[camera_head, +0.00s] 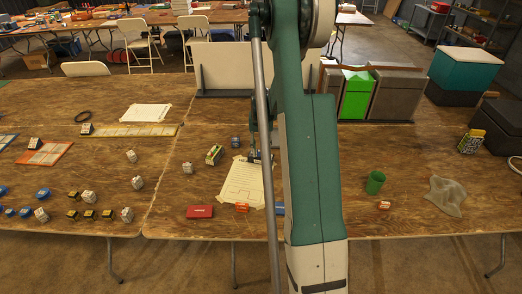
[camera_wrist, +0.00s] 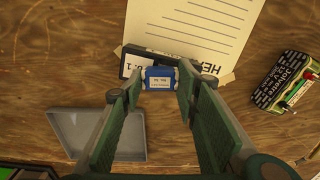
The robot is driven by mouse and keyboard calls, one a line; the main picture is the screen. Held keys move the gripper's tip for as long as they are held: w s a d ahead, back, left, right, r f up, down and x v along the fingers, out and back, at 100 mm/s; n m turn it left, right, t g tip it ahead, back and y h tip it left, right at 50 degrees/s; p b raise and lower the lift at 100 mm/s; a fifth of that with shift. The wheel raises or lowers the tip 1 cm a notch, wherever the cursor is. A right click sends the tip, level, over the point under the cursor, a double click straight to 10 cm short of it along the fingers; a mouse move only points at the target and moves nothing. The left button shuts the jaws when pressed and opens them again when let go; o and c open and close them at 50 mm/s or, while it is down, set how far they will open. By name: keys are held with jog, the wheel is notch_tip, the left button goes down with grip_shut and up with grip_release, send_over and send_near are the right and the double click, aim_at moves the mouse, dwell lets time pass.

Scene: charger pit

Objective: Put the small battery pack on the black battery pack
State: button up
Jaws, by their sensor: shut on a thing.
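The small battery pack is a blue block with a white label (camera_wrist: 159,82), held between the fingertips of my gripper (camera_wrist: 155,88) in the wrist view. A flat black battery pack with a white label (camera_wrist: 133,64) lies just beyond it, at the end of a paper sheet (camera_wrist: 205,25). The blue pack covers part of the black one in this view; I cannot tell whether they touch. In the head view my gripper (camera_head: 254,157) is low over the far end of the sheet (camera_head: 243,184), partly hidden by my arm. The blue pack is not clear there.
A green and black battery (camera_wrist: 284,82) lies to the right in the wrist view, and a grey tray (camera_wrist: 97,135) to the left. In the head view a red box (camera_head: 199,212) and orange piece (camera_head: 241,207) lie near the front edge. A green cup (camera_head: 375,182) stands right.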

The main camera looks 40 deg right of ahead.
aim_at(261, 151)
jog(key=shift+f, duration=0.15)
jog(key=o, duration=0.9)
notch_tip(261, 151, up, 12)
jog(key=p, duration=0.1)
jog(key=shift+p, duration=0.35)
jog(key=shift+r, duration=0.2)
dwell(0.5)
